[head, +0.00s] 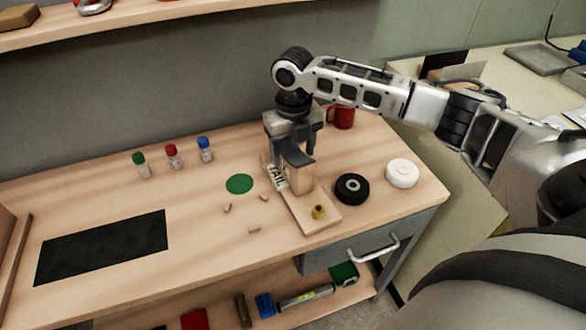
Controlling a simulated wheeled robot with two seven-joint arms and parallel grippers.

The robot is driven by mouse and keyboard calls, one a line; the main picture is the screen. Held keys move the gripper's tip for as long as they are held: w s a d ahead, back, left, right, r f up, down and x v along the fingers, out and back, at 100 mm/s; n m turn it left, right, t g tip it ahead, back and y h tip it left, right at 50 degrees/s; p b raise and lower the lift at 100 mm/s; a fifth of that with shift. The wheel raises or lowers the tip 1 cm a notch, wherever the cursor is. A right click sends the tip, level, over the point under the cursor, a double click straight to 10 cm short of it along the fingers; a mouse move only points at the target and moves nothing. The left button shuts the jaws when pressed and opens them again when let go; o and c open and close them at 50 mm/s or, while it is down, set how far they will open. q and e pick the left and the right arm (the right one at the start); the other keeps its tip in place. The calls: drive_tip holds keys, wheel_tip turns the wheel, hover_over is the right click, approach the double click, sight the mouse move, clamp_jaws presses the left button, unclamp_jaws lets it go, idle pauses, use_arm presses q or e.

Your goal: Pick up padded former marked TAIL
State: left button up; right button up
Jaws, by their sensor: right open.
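The padded former marked TAIL (277,175) stands on the wooden workbench, its white label with black letters facing left. A light wooden block (299,182) rises just behind the label, on a flat wooden base (314,215). My right gripper (296,155) points down over the block from above. Its jaws are open around or just beside the block's top; I cannot tell whether they touch it. The gripper hides part of the block's upper end. My left gripper is not in view.
A black roll (352,188), a white roll (402,173) and a red mug (340,116) stand right of the former. A green disc (239,184), small wooden pegs, three capped bottles (173,157) and a black mat (103,246) lie left.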

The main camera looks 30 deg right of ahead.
sight(293, 154)
wheel_tip(293, 154, down, 4)
drive_tip(key=shift+r, duration=0.25)
clamp_jaws()
drive_tip(key=shift+w+r, duration=0.1)
